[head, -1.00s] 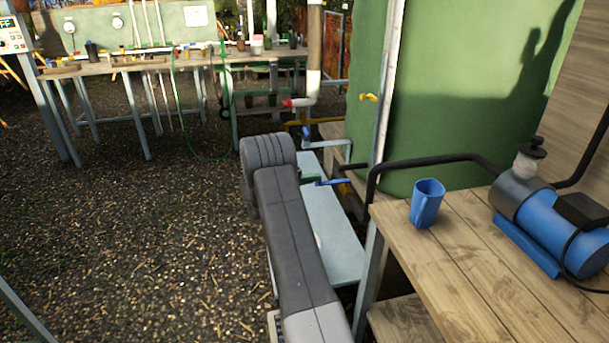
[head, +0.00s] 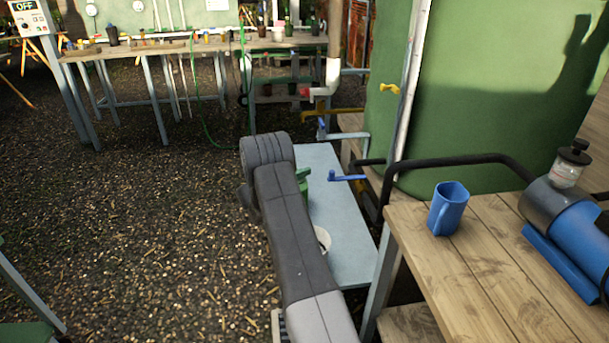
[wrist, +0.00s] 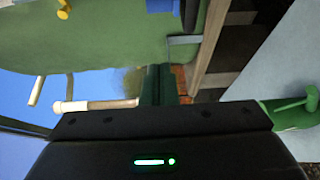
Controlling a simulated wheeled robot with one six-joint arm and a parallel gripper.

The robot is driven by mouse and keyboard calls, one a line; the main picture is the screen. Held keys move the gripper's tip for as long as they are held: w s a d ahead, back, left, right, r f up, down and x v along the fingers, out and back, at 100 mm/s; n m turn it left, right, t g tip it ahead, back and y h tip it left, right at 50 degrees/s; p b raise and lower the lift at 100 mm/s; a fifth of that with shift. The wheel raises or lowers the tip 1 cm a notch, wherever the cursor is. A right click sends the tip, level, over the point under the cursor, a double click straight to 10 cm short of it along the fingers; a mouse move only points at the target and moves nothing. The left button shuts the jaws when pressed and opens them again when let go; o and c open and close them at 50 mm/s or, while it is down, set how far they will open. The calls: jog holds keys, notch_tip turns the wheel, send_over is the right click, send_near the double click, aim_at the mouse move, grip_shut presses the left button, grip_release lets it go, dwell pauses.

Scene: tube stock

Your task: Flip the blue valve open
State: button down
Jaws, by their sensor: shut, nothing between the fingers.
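A blue valve lever (head: 347,177) sticks out to the left from the pipework at the foot of the green tank, above the grey bench. It lies roughly level in the head view. Another small blue handle (head: 322,126) shows farther back by the pipes. In the wrist view my gripper (wrist: 160,70) has its two dark fingers together, with nothing between them. I cannot make out the blue lever in that view. In the head view my arm hides the gripper, so its distance from the lever cannot be told.
A green can (head: 303,182) stands on the grey bench (head: 350,235) close to my arm; it also shows in the wrist view (wrist: 298,112). A yellow valve (head: 389,88) is on the green tank (head: 480,100). A blue mug (head: 448,209) and blue pump (head: 575,235) are on the wooden table.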

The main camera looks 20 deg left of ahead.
jog(key=w+d, duration=0.2)
jog(key=d, duration=0.4)
jog(key=shift+d+p, duration=0.3)
jog(key=shift+p, duration=0.15)
jog(key=shift+s+f+b, duration=0.1)
jog(key=shift+f+b, duration=0.05)
jog(key=shift+b, duration=0.25)
